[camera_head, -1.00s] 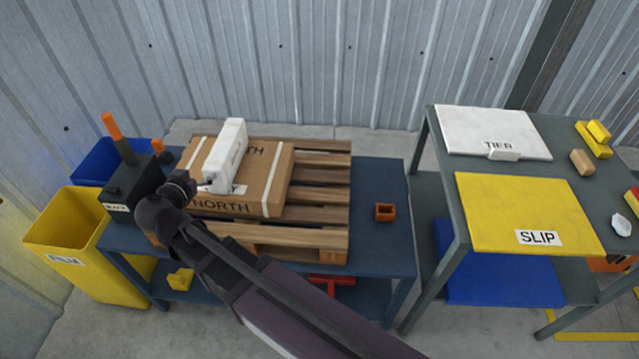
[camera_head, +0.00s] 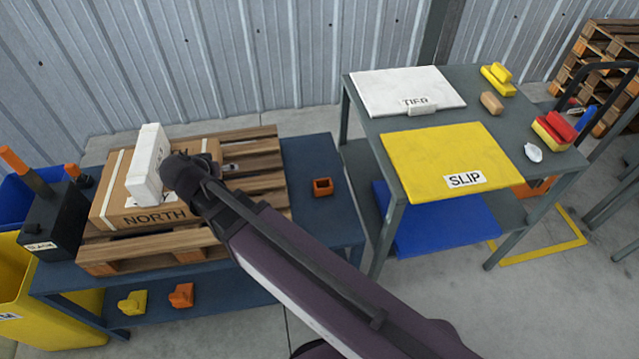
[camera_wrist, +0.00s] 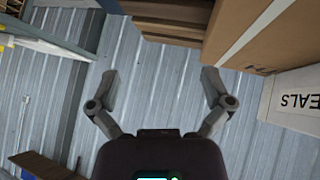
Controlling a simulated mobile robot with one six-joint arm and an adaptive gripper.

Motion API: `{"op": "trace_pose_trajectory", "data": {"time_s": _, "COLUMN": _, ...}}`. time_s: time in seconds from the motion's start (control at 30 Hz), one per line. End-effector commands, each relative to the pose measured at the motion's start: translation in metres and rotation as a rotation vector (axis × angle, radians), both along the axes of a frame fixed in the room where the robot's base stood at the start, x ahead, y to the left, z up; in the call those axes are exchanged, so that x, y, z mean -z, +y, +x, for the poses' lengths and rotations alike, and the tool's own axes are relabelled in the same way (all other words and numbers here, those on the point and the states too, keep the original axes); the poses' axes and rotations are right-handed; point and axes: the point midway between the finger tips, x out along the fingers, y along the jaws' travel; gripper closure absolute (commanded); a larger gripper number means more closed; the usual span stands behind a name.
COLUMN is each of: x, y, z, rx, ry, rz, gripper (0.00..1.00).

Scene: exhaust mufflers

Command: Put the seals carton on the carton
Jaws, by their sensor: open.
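The white seals carton (camera_head: 147,165) stands upright on top of the brown carton marked NORTH (camera_head: 118,207), near the middle of its top. In the wrist view the seals carton (camera_wrist: 292,98) shows at the right edge with its lettering upside down, beside the brown carton (camera_wrist: 262,38). My gripper (camera_head: 231,167) is to the right of the seals carton and apart from it. Its two fingers (camera_wrist: 160,82) are spread with nothing between them. My wrist hides part of the brown carton's right side in the head view.
The brown carton lies on a wooden pallet (camera_head: 262,160) on a blue table (camera_head: 325,215). A black box with orange-topped posts (camera_head: 52,222) stands to the left. An orange square cup (camera_head: 322,187) sits on the table. A grey table with white and yellow sheets (camera_head: 450,158) is to the right.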

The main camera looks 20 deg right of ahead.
Motion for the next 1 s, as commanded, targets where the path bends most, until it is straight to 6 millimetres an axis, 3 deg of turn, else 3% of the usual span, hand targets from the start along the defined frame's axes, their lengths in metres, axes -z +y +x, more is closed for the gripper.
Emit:
{"op": "trace_pose_trajectory", "data": {"time_s": 0.03, "x": 0.004, "y": -0.019, "z": 0.0, "rx": 0.014, "ry": 0.039, "rz": 0.0, "gripper": 0.0}}
{"op": "trace_pose_trajectory", "data": {"time_s": 0.1, "x": 0.01, "y": -0.039, "z": -0.001, "rx": 0.02, "ry": 0.093, "rz": 0.002, "gripper": 0.0}}
{"op": "trace_pose_trajectory", "data": {"time_s": 0.5, "x": 0.035, "y": -0.143, "z": -0.021, "rx": 0.019, "ry": 0.385, "rz": 0.076, "gripper": 0.0}}
{"op": "trace_pose_trajectory", "data": {"time_s": 0.8, "x": 0.046, "y": -0.205, "z": -0.047, "rx": -0.034, "ry": 0.557, "rz": 0.194, "gripper": 0.0}}
{"op": "trace_pose_trajectory", "data": {"time_s": 1.0, "x": 0.049, "y": -0.235, "z": -0.064, "rx": -0.087, "ry": 0.631, "rz": 0.284, "gripper": 0.0}}
